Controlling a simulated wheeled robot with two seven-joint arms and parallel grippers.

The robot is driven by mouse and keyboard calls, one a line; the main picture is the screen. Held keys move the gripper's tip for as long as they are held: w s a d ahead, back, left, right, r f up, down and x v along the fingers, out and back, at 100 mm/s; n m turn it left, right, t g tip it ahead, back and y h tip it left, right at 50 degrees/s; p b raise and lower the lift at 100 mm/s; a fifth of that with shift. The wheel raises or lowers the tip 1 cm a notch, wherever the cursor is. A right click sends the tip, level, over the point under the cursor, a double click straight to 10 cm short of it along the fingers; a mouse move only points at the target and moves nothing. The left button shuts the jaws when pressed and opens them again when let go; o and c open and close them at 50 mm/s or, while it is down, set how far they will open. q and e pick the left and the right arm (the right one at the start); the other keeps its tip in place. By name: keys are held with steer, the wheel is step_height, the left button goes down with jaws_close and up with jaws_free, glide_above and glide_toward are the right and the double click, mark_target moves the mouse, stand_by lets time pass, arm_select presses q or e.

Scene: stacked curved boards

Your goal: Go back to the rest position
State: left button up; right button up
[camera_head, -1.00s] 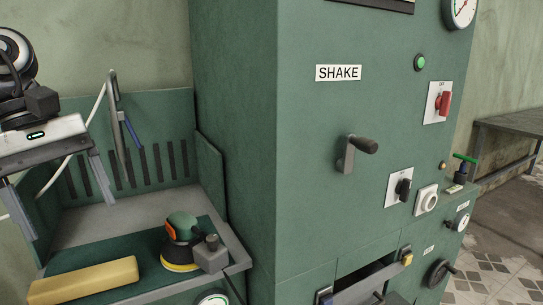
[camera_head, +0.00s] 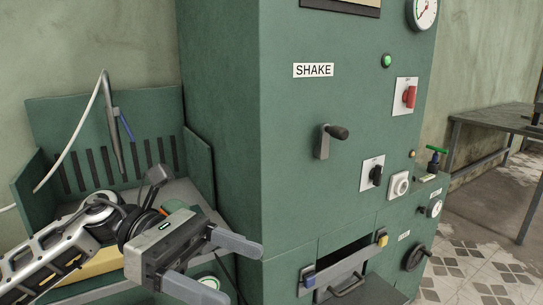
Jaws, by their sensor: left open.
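My left gripper (camera_head: 222,267) is in the lower left of the head view, in front of the work shelf and close to the green machine's (camera_head: 290,150) left front edge. Its two grey fingers are spread apart and point to the right. Nothing shows between them. My left arm comes in from the lower left corner and covers much of the shelf. My right gripper is not in the head view.
A yellow block (camera_head: 98,264) and the sander (camera_head: 200,209) on the shelf are mostly hidden behind my arm. A drawer handle (camera_head: 345,273), a crank lever (camera_head: 328,137) and several knobs stick out of the machine. A table (camera_head: 495,118) stands at the far right.

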arm_select(q)
steer(key=w+f+n+t, duration=0.35)
steer(key=n+t, duration=0.75)
steer(key=n, duration=0.6)
steer(key=w+f+n+t, duration=0.2)
steer(key=f+n+t, duration=0.2)
steer(key=n+t, duration=1)
steer(key=s+a+f+n+g+y, duration=0.2)
steer(key=a+f+n+g+y, duration=0.15)
steer(key=f+n+y, duration=0.75)
steer(key=s+a+f+n+g, duration=0.2)
steer(key=s+f+n, duration=0.3)
steer(key=f+n, duration=0.1)
steer(key=s+a+f+n+g+y, duration=0.1)
steer(key=s+a+f+n+g, duration=0.1)
steer(key=s+f+n, duration=0.4)
step_height(320, 180, down, 2)
steer(key=shift+a+f+g, duration=0.25)
steer(key=shift+a+g, duration=0.05)
steer(key=shift+g, duration=0.45)
